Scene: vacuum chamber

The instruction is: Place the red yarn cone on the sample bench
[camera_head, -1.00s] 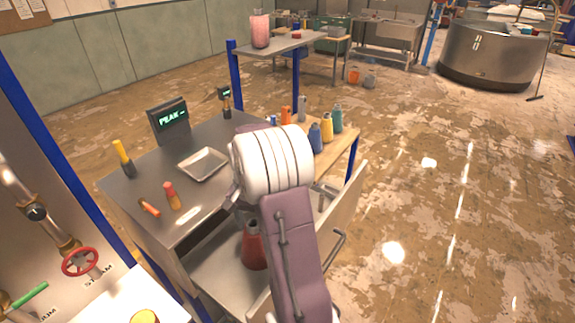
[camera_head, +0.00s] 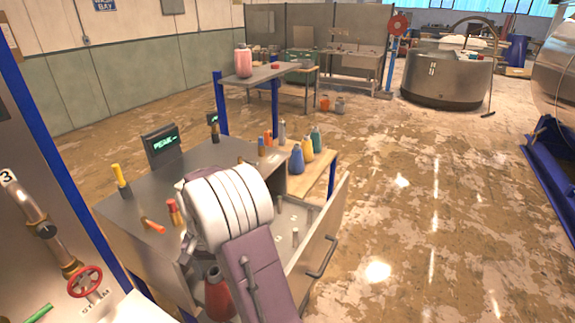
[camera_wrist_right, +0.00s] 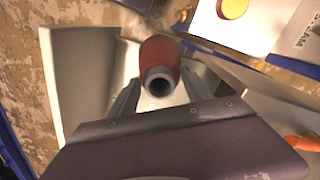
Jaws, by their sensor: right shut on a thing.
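The red yarn cone (camera_head: 218,296) shows at the bottom of the head view, partly covered by my right arm. In the right wrist view the cone (camera_wrist_right: 161,57) points its dark, hollow tip towards the camera. My right gripper (camera_wrist_right: 158,88) is shut on it, with a finger on each side. In the head view my white and mauve right wrist hides the fingers. A steel bench (camera_head: 135,207) with a display reading PEAK stands left of the arm; I cannot tell whether it is the sample bench. My left gripper is not in view.
An open drawer (camera_head: 318,240) with upright pegs extends right of my arm. On the bench are a yellow-handled tool (camera_head: 120,180) and orange-handled tools. Several bottles (camera_head: 307,150) stand on a wooden shelf behind. A red valve wheel (camera_head: 85,281) is at lower left. The floor at right is clear.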

